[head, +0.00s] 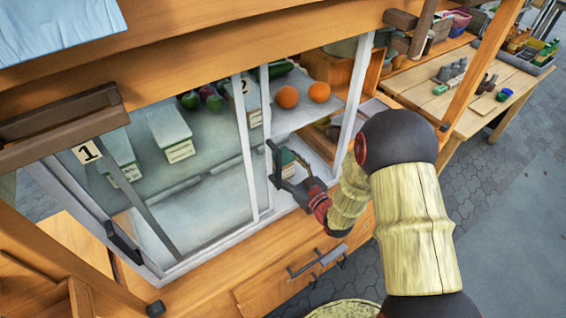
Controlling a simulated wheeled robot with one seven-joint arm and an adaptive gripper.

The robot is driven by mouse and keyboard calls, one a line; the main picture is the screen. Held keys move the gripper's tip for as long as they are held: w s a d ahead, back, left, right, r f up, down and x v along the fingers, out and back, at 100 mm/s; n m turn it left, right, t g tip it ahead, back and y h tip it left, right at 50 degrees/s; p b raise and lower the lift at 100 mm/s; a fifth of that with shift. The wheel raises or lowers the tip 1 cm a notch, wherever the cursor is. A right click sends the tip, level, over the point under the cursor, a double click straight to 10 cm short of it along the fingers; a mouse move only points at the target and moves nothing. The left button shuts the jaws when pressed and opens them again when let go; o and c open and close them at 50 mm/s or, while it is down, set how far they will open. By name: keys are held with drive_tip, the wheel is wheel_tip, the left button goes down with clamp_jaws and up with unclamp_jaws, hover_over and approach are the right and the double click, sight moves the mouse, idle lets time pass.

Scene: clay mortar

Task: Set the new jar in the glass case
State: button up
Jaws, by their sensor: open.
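The glass case (253,160) has white-framed glass panels and stands in a wooden stall. Its right part is open. A small pale container with a dark green top (288,157) sits inside this opening, near the front edge; I take it to be the jar, though it is partly hidden. My gripper (286,164) reaches into the opening from the right. Its jaws are open, with the dark fingers around or just in front of the container. I cannot tell if they touch it.
Two oranges (303,94) lie on the right shelf. A white frame post (351,100) stands close to my arm. A drawer handle (318,262) juts out below. A wooden table (465,85) stands behind right.

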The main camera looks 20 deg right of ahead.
drive_tip(key=p+v, duration=0.2)
drive_tip(key=v, duration=1)
drive_tip(key=shift+n+g+h, duration=0.4)
drive_tip(key=shift+g+h, duration=0.3)
drive_tip(key=shift+g, duration=0.2)
drive_tip(key=w, duration=0.1)
drive_tip(key=w+d+r, duration=0.1)
drive_tip(key=w, duration=0.2)
drive_tip(key=shift+w+d+r, duration=0.1)
drive_tip(key=shift+d+r, duration=0.2)
drive_tip(key=shift+r, duration=0.1)
drive_tip(key=s+d+r+m+g+h, duration=0.1)
drive_tip(key=d+r+g+h, duration=0.15)
drive_tip(key=r, duration=0.35)
drive_tip(key=s+d+r+m+g+h, duration=0.1)
drive_tip(key=r+g+h, duration=0.15)
drive_tip(key=r, duration=0.25)
drive_tip(key=s+a+r+m+g, duration=0.1)
drive_tip(key=s+a+r, duration=0.3)
drive_tip(key=s, duration=0.6)
drive_tip(key=s+a+r+m+g, duration=0.1)
drive_tip(key=s+a+r+g, duration=0.2)
drive_tip(key=s, duration=0.8)
drive_tip(key=shift+s+a+r+g+y, duration=0.4)
drive_tip(key=shift+a+r, duration=0.3)
drive_tip(key=shift+a, duration=0.1)
drive_tip(key=shift+w, duration=0.1)
drive_tip(key=shift+c, duration=0.5)
